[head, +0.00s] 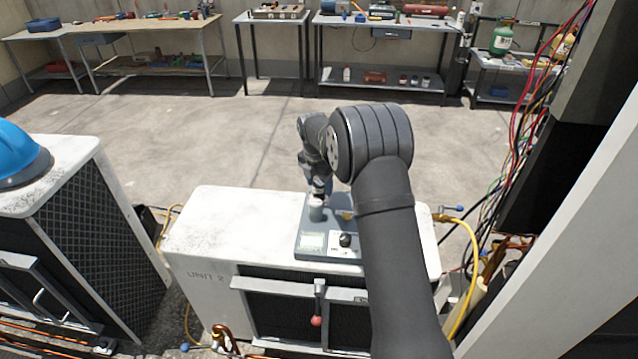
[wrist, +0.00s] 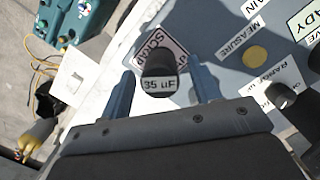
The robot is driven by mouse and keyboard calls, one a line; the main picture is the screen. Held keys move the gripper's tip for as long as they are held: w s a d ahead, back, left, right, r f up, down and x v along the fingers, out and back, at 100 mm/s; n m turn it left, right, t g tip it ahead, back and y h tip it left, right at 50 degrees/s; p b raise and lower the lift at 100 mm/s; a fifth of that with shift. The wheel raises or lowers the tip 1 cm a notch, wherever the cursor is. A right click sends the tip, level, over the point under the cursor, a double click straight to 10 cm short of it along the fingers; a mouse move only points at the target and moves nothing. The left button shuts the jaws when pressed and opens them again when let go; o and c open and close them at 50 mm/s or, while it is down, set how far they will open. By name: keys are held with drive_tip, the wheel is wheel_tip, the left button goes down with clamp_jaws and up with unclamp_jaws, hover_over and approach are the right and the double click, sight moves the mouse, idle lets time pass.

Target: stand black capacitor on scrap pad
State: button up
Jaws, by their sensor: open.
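The black capacitor (wrist: 158,60), labelled 35 uF, appears upright at the SCRAP label in the wrist view. It lies between my gripper's (wrist: 163,78) two blue-grey fingers, with a visible gap on each side. The fingers are open and do not appear to touch it. Whether the capacitor's base rests flat is hidden.
The grey panel (head: 313,240) sits on the white condenser top (head: 225,230). It has a black knob (wrist: 282,95) and a yellow disc (wrist: 255,57) by the MEASURE label. Cables (head: 468,250) hang at right. The condenser top left of the panel is clear.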

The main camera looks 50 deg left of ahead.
sight(320, 181)
wheel_tip(320, 181, up, 12)
drive_tip(key=s, duration=0.1)
drive_tip(key=shift+s, duration=0.2)
drive_tip(key=shift+d, duration=0.1)
drive_tip(key=f, duration=0.4)
drive_tip(key=w+f, duration=0.1)
drive_tip(key=f, duration=0.7)
drive_tip(key=shift+w+f, duration=0.2)
wheel_tip(320, 181, up, 3)
drive_tip(key=shift+r, duration=0.7)
